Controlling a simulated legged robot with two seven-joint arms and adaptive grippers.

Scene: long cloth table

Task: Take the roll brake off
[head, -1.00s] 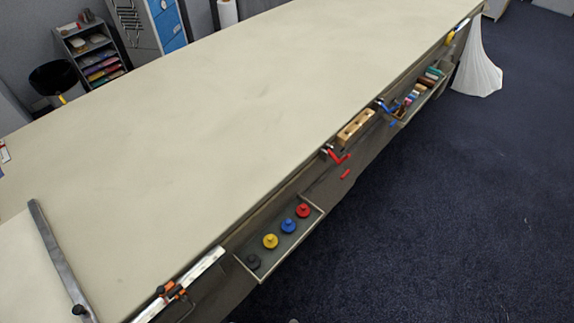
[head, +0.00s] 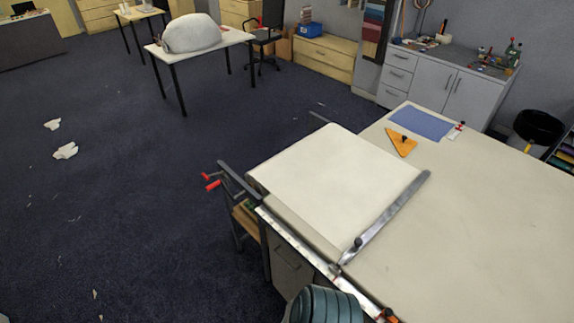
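Two small red handles (head: 212,182) stick out to the left of a dark frame (head: 238,180) at the near-left end of the long table, in the head view. One of them may belong to the roll brake, but I cannot tell which, nor whether it is on or off. A pale cloth (head: 335,185) lies flat over that end of the table. The roll itself is not clearly visible. Neither of my grippers is in view.
A metal bar with a black knob (head: 357,243) lies across the cloth table (head: 480,220). An orange triangle (head: 402,143) and a blue sheet (head: 421,124) lie beyond. Open dark floor (head: 120,220) spreads left, with white scraps.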

